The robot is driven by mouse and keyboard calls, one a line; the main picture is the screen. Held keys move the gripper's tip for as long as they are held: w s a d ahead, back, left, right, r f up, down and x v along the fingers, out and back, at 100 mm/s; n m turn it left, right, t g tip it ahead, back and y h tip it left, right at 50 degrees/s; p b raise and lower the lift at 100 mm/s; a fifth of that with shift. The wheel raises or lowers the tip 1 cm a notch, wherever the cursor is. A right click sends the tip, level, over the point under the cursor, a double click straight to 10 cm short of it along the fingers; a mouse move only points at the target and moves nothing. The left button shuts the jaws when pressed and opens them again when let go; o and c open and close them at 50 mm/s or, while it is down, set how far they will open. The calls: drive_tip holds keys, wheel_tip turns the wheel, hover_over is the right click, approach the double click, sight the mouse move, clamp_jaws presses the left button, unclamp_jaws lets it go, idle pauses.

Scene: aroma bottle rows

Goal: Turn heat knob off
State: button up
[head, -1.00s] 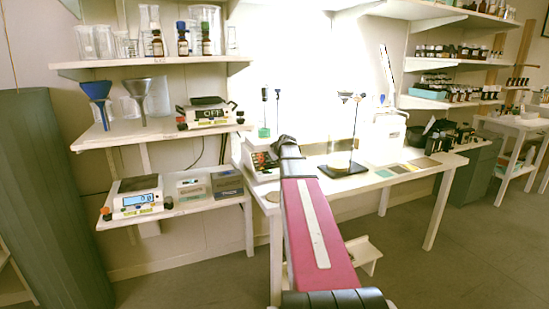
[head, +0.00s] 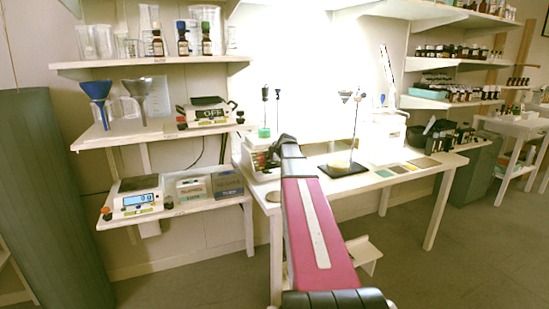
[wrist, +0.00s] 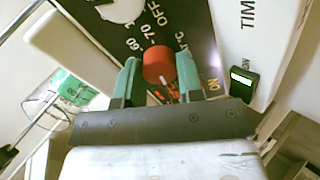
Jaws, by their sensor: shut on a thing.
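A red knob (wrist: 158,65) with a white pointer line sits on a black dial panel (wrist: 190,22) printed with OFF, 60, 70 and °C. My gripper (wrist: 160,72) is shut on the red knob, with one green finger on each side. The pointer line runs down and slightly right in the wrist view, toward my palm; the marks there are partly hidden. In the head view the device (head: 256,160) stands at the left end of the white table, and my arm covers the knob and fingertips.
A black switch with a lit green face (wrist: 243,82) is right of the knob. A container with green liquid (head: 264,132) stands on the device. A stand with a black base (head: 342,170) is to the right on the table (head: 395,192). Shelves with balances (head: 138,200) are on the left.

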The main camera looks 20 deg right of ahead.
drive_tip(key=shift+n, duration=1.5)
drive_tip(key=o, duration=0.9)
drive_tip(key=v, duration=1.1)
drive_tip(key=shift+a, duration=0.1)
